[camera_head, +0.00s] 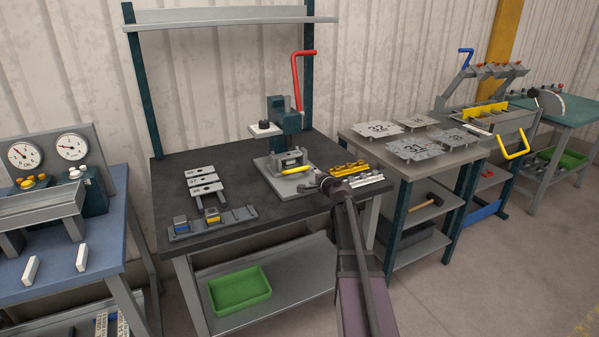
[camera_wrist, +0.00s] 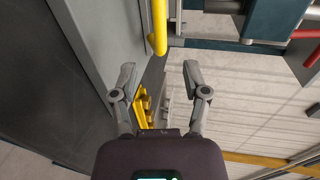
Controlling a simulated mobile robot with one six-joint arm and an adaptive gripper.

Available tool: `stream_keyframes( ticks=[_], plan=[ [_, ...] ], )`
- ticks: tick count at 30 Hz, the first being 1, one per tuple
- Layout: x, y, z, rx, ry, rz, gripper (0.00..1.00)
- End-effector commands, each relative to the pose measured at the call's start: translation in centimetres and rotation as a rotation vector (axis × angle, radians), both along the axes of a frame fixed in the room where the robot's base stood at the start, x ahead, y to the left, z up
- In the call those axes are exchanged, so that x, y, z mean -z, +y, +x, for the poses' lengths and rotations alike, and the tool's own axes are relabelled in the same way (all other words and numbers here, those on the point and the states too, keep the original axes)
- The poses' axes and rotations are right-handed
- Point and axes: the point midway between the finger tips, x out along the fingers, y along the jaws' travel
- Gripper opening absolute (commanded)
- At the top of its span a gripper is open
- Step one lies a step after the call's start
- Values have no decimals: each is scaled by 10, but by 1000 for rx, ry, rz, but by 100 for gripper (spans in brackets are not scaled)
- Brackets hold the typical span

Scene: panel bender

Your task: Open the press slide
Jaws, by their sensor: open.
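The press (camera_head: 285,115) is a dark teal column with a red lever (camera_head: 296,75), standing on the dark workbench. At its foot is a pale grey base plate (camera_head: 272,172) carrying the grey slide (camera_head: 290,158) with a yellow bar handle (camera_head: 298,170). My gripper (camera_head: 322,183) is just right of and in front of the handle, above the plate's right edge. In the wrist view my gripper (camera_wrist: 160,74) has its fingers spread, with nothing between them. The yellow handle (camera_wrist: 159,35) shows just beyond the fingertips, apart from them. My gripper hides part of the plate's right side.
Yellow and silver racks (camera_head: 350,169) sit close right of my gripper. Left on the workbench (camera_head: 230,160) are numbered plates (camera_head: 203,180) and a grey rail with small blocks (camera_head: 213,220). A neighbouring table (camera_head: 460,152) holds numbered sheets. A green bin (camera_head: 240,290) is on the lower shelf.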

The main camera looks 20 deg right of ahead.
Motion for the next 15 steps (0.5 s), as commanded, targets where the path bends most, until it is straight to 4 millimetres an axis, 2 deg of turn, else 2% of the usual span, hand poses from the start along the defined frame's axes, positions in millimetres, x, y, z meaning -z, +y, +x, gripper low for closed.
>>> stream_keyframes(
  ticks=[3, 15],
  plan=[
    [5, 0, 22, -2, 0, 0, 59],
    [17, 2, 79, -1, 0, 0, 59]
  ],
)
